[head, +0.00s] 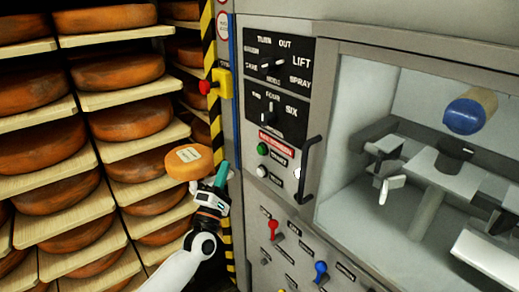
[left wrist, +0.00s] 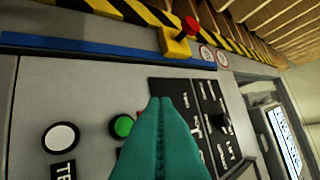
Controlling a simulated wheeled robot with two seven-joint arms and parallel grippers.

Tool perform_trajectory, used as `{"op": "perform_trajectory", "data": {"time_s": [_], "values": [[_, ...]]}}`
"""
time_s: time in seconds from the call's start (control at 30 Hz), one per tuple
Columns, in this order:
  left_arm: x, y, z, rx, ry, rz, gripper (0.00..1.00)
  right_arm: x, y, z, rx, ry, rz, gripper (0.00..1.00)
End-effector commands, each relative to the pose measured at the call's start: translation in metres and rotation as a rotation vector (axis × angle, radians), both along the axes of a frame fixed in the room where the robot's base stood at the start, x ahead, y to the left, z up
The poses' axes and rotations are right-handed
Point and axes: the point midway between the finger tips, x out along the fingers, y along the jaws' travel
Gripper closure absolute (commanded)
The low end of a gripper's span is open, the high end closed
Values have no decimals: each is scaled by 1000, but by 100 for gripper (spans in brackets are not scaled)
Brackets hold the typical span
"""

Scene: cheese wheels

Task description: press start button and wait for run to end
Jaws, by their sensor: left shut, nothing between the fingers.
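The machine's control panel (head: 271,205) has a green round button (head: 263,149) under a red label strip, with a white round button (head: 262,171) below it. Their small labels are too blurred to read surely. My left gripper (head: 222,175) is shut and empty, its teal fingers pointing up just left of the buttons. In the left wrist view the shut fingertips (left wrist: 167,102) appear beside the green button (left wrist: 122,125), partly covering its right surroundings; the white button (left wrist: 61,137) is further left. I cannot tell whether the fingers touch the panel. My right gripper is not in view.
A red knob on a yellow box (head: 224,83) sits above, by a striped post. Black selector panels (head: 278,62) are above the buttons, a black handle (head: 307,170) to their right. Red (head: 272,226) and blue (head: 321,268) levers are below. Cheese shelves (head: 120,150) stand left.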

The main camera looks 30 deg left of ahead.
Motion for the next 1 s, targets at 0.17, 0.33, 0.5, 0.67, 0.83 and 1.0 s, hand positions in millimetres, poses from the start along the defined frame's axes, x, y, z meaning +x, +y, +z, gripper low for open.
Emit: {"op": "perform_trajectory", "data": {"time_s": [0.17, 0.33, 0.5, 0.67, 0.83, 1.0], "values": [[-1, 1, 3, -7, -8, -2, 100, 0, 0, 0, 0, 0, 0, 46], [0, 0, 3, -5, -7, -2, 100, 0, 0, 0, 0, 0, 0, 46], [6, -2, 2, -5, -7, -2, 100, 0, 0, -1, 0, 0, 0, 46], [23, -9, 2, -6, -8, -1, 100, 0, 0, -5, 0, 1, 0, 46], [46, -19, 1, -7, -8, -2, 100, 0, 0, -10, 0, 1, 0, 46], [66, -27, -1, -6, -7, -1, 100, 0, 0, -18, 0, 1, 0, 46]]}}
